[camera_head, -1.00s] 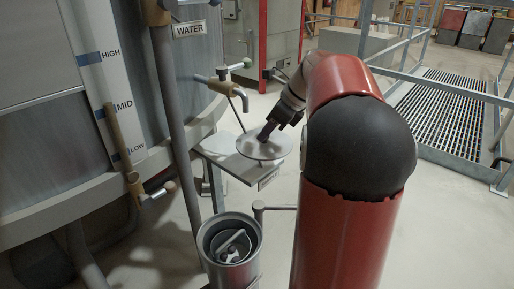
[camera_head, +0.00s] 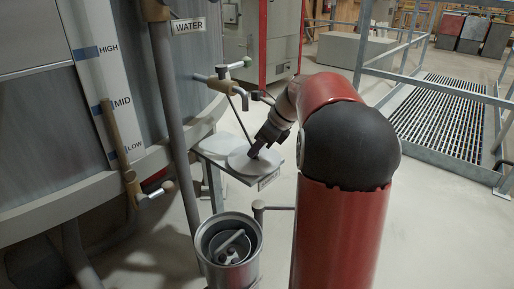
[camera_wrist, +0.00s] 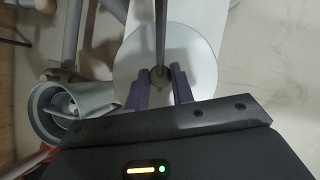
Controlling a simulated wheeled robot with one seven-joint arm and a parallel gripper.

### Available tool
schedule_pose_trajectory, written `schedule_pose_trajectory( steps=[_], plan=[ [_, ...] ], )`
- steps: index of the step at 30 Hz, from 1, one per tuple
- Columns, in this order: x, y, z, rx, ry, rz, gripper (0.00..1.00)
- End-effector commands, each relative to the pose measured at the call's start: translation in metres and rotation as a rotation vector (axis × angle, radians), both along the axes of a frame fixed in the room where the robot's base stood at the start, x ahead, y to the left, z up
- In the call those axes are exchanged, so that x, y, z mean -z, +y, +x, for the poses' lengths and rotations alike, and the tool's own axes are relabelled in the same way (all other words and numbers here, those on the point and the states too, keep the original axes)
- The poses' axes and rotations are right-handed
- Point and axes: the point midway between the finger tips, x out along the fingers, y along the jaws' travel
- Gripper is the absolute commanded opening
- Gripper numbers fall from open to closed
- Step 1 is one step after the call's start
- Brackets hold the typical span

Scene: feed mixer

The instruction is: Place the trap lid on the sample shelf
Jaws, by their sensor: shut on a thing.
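The trap lid is a round, flat, pale grey disc (camera_head: 240,163); it also shows in the wrist view (camera_wrist: 201,62). The sample shelf (camera_head: 213,147) is a flat, pale grey plate with a label on its front edge, beside the tank. The lid lies over the shelf's front part, close to its surface; I cannot tell whether it touches. My gripper (camera_head: 257,150) is above the lid and shut on its small central knob. In the wrist view, my gripper's two purple fingers (camera_wrist: 161,85) stand either side of the dark knob (camera_wrist: 159,75).
The open cylindrical trap (camera_head: 229,240) stands below and in front of the shelf, with a handled part inside. A water tap (camera_head: 224,80) and a thin slanting rod (camera_head: 240,117) are behind the lid. A grey vertical pipe (camera_head: 172,120) is left of the shelf.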

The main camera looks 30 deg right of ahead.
Motion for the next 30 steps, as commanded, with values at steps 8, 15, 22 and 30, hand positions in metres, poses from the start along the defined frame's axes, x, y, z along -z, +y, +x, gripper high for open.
schedule_pose_trajectory(
  steps=[8,15,22,30],
  plan=[
    [0.003,0.0,0.0,0.0,0.0,0.0,0.41],
    [0.003,0.0,0.0,-0.001,0.001,0.001,0.46],
    [-0.01,-0.004,-0.004,0.001,0.0,0.0,0.46],
    [-0.059,-0.024,-0.026,0.002,-0.002,-0.002,0.46]
  ],
)
